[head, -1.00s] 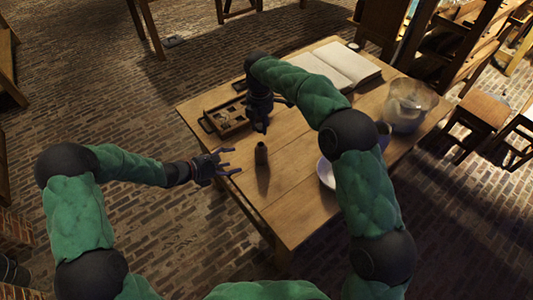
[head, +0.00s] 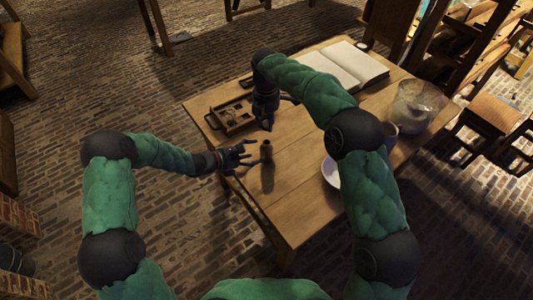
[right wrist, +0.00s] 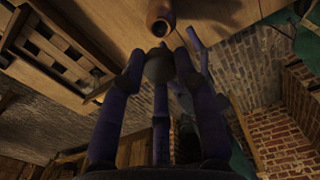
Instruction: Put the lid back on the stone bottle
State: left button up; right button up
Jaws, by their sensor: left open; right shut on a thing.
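The stone bottle (head: 267,154) is a small brown bottle standing on the wooden table near its left side. In the right wrist view its open mouth (right wrist: 158,28) faces the camera. My right gripper (head: 267,124) is above the table, behind the bottle, shut on a dark round lid (right wrist: 158,66), which shows between its fingers. The lid is apart from the bottle mouth. My left gripper (head: 252,155) is open at the table's left edge, its fingertips close beside the bottle. I cannot tell whether they touch it. Its fingers also show in the right wrist view.
A wooden compartment tray (head: 233,115) lies left of my right gripper. An open book (head: 346,64) lies at the back. A glass jar (head: 417,103), a dark mug (head: 391,132) and a pale plate (head: 331,172) are to the right. The table's front (head: 296,213) is clear.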

pick_arm(q)
jog(key=shift+x, duration=2.3)
jog(key=shift+c, duration=0.3)
jog(key=c, duration=1.3)
pick_arm(e)
jog(key=shift+f, duration=2.5)
jog(key=shift+f, duration=0.9)
pick_arm(q)
jog(key=shift+f, duration=0.1)
pick_arm(e)
jog(key=shift+f, duration=0.65)
jog(key=o, duration=0.8)
